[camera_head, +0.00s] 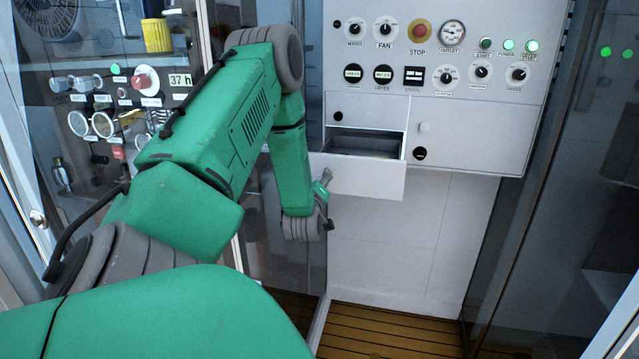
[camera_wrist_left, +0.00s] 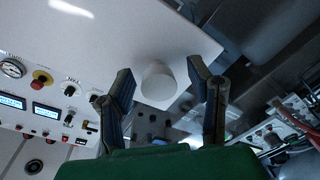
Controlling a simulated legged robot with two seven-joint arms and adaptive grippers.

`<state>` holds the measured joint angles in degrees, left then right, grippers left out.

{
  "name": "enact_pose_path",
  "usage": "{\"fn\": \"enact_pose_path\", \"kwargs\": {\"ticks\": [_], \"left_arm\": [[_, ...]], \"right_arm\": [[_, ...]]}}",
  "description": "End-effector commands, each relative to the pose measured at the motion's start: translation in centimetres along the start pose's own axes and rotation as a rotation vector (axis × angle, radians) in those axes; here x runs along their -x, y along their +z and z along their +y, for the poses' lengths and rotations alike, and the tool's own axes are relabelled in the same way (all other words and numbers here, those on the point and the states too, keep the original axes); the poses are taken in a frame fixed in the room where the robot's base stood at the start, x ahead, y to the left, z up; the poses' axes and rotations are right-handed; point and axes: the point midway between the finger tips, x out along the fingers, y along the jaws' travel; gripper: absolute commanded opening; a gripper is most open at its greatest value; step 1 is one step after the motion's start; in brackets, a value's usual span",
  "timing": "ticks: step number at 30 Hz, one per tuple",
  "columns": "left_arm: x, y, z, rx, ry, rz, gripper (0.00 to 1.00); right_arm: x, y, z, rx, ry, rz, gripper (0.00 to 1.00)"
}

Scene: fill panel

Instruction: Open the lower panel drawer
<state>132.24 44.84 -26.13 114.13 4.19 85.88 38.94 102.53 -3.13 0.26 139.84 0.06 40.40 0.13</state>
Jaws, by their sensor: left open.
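The lower panel drawer (camera_head: 372,181) is a white drawer below the control panel in the head view. It stands pulled out, with its dark interior showing above the front. My left gripper (camera_head: 323,197) is at the left end of the drawer front, mostly hidden behind my green wrist. In the left wrist view my left gripper (camera_wrist_left: 160,68) is open, its two dark fingers spread on either side of a round white knob (camera_wrist_left: 158,83) on a white face. The fingers look apart from the knob. My right gripper is in neither view.
The white control panel (camera_head: 475,105) above carries dials, a red stop button (camera_head: 419,31) and green lamps. A glass panel (camera_head: 545,190) stands at right. The slatted floor (camera_head: 385,335) is clear.

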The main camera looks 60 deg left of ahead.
Motion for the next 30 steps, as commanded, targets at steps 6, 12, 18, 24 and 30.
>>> {"fn": "enact_pose_path", "kwargs": {"ticks": [6,12,18,24,30], "left_arm": [[1.8,0.1,0.0,-0.001,-0.002,-0.002,0.47],[6.2,0.2,0.1,-0.002,-0.002,-0.003,0.47],[10.0,0.2,0.2,-0.003,-0.001,-0.003,0.47],[11.8,0.3,0.1,-0.001,-0.001,-0.002,0.47],[12.0,0.2,0.0,-0.001,-0.001,-0.001,0.47]], "right_arm": [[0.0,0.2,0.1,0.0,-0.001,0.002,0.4],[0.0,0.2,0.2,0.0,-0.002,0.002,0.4],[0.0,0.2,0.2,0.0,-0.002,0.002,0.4],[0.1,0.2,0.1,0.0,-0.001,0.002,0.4],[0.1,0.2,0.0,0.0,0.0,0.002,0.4]]}}
